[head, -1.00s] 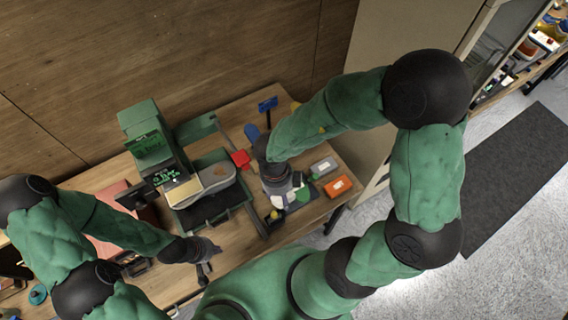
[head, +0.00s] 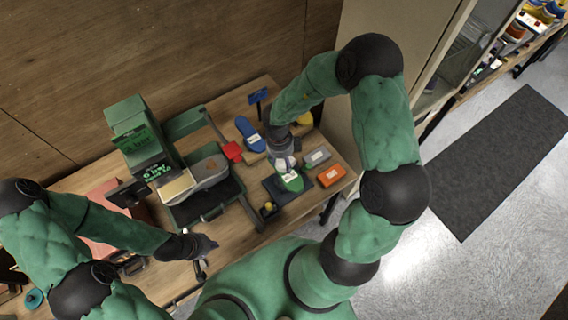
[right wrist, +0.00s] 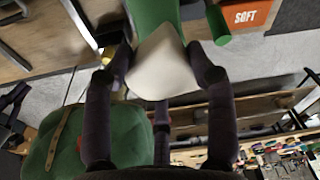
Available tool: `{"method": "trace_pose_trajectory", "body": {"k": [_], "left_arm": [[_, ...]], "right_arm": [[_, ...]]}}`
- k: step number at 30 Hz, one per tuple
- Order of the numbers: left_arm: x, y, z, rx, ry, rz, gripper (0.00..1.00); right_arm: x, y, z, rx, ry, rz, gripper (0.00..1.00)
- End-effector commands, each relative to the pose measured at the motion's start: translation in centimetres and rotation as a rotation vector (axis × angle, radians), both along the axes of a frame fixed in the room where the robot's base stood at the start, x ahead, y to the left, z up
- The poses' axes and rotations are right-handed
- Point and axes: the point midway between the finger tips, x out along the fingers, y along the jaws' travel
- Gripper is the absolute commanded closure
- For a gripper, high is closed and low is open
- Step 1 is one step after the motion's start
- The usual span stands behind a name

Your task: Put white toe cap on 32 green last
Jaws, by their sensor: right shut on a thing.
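The green last (head: 291,183) stands on a dark mat at the right end of the table, with a white label on it. My right gripper (head: 283,158) is at its far end. In the right wrist view, my right gripper (right wrist: 163,72) has its fingers on both sides of the white toe cap (right wrist: 157,62). The cap lies against the end of the green last (right wrist: 155,14); I cannot tell how far it covers it. In the head view the cap (head: 281,163) is partly hidden by the gripper. My left gripper (head: 207,244) hangs near the table's front edge, its opening unclear.
A green machine (head: 137,135) and a grey sole-shaped piece (head: 207,171) on a black tray are to the left.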

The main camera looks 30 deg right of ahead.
Motion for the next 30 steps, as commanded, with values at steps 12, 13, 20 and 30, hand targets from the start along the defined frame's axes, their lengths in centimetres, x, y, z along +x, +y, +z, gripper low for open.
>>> {"method": "trace_pose_trajectory", "body": {"k": [12,13,20,30], "left_arm": [[0.0,0.0,-0.4,0.000,0.000,0.000,1.00],[0.0,0.0,-0.4,0.000,0.000,0.000,1.00],[0.0,0.0,-0.3,0.000,0.000,0.000,1.00],[0.0,0.0,-0.4,0.000,0.000,0.000,1.00]], "right_arm": [[0.4,-0.4,-3.8,0.000,0.000,-0.001,0.87],[0.4,-0.4,-3.8,0.000,0.000,-0.001,0.87],[0.4,-0.4,-3.8,0.001,0.000,0.000,0.29],[0.4,-0.4,-3.8,0.001,0.000,0.000,0.19]]}}
